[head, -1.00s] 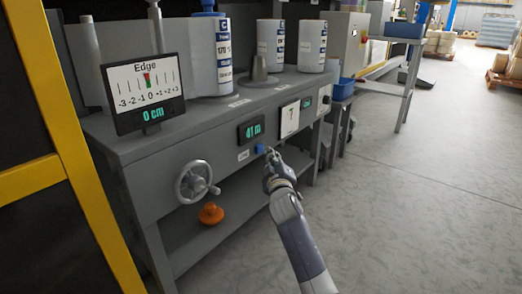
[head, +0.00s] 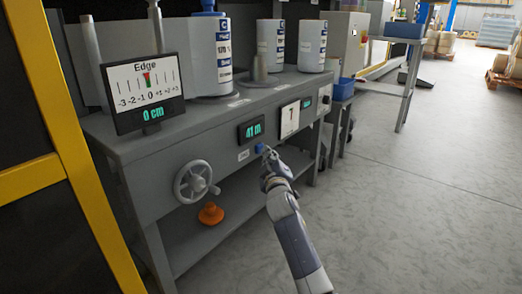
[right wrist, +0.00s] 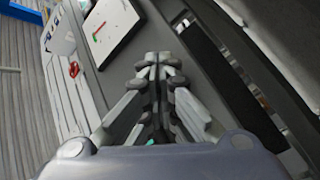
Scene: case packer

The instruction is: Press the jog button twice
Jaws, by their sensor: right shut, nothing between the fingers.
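The blue jog button (head: 260,148) sits on the front face of the grey machine, just right of a small white label (head: 243,155) and below the "41 m" display (head: 251,130). My right gripper (head: 268,155) is shut and empty, with its fingertips close to the button on its right side. I cannot tell whether they touch it. In the right wrist view the shut fingertips (right wrist: 158,62) point at the grey machine, and the button cannot be made out there. My left gripper is not in view.
An Edge screen (head: 143,90) stands on top.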

